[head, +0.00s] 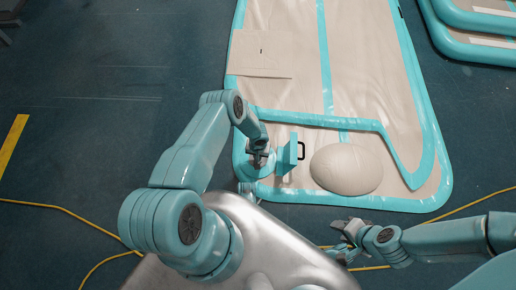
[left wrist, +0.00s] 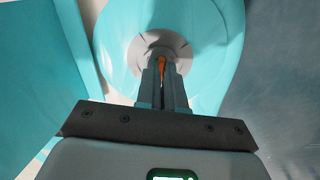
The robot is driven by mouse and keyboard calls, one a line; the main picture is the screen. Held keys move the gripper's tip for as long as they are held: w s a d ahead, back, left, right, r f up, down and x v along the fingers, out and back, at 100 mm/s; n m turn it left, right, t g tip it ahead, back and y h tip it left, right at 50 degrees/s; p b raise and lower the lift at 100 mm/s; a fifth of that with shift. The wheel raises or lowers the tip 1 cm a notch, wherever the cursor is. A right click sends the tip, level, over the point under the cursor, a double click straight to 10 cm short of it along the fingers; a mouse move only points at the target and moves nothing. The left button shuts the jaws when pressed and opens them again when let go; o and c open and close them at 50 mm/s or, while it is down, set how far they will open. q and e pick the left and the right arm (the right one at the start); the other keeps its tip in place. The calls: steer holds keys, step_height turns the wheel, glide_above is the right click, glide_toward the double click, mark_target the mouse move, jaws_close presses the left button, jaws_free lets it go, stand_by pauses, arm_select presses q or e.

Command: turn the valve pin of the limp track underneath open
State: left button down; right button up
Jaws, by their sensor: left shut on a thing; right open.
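The limp track (head: 362,70), beige with teal borders, lies on the floor ahead of me. In the left wrist view a round grey valve (left wrist: 178,50) is set in a teal surface (left wrist: 215,40). An orange valve pin (left wrist: 162,65) shows at its centre, between my left gripper's fingers (left wrist: 162,82), which are shut on it. In the head view my left gripper (head: 262,160) is at the track's near left corner, and the valve is hidden there. My right gripper (head: 346,242) is open and empty, in front of the track's near edge.
More tracks (head: 470,45) lie at the far right. A yellow cable (head: 65,211) crosses the floor. The left floor is mostly clear.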

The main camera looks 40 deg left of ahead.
arm_select(q)
steer(key=shift+n+p, duration=0.55)
steer(key=shift+n, duration=0.25)
steer(key=c, duration=1.3)
jaws_free()
steer(key=shift+o, duration=0.2)
step_height(320, 180, up, 16)
steer(key=p, duration=1)
steer(key=shift+r+p, duration=0.15)
steer(key=shift+p, duration=0.15)
